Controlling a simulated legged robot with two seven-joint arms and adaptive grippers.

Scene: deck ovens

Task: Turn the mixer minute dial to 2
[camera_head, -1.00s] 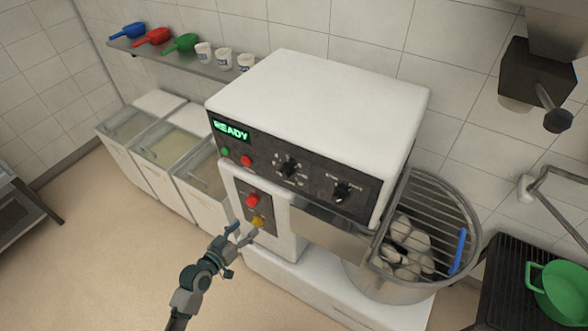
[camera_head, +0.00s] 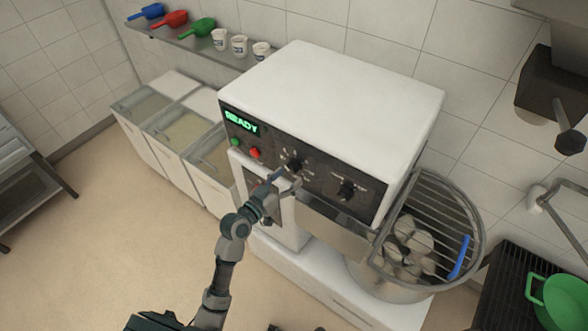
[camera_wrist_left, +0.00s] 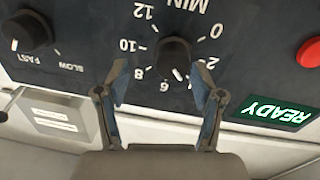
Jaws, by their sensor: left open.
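My left gripper (camera_head: 285,180) is open just in front of the dial. In the wrist view its two fingers (camera_wrist_left: 160,85) stand on either side of the dial's lower part, and I see no clear contact.
A second knob (camera_head: 346,190) is to the right of the dial. A red button (camera_head: 255,153) and the READY display (camera_head: 241,122) are to its left. The caged bowl (camera_head: 430,235) stands at the right. Floor (camera_head: 120,235) is free at the left.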

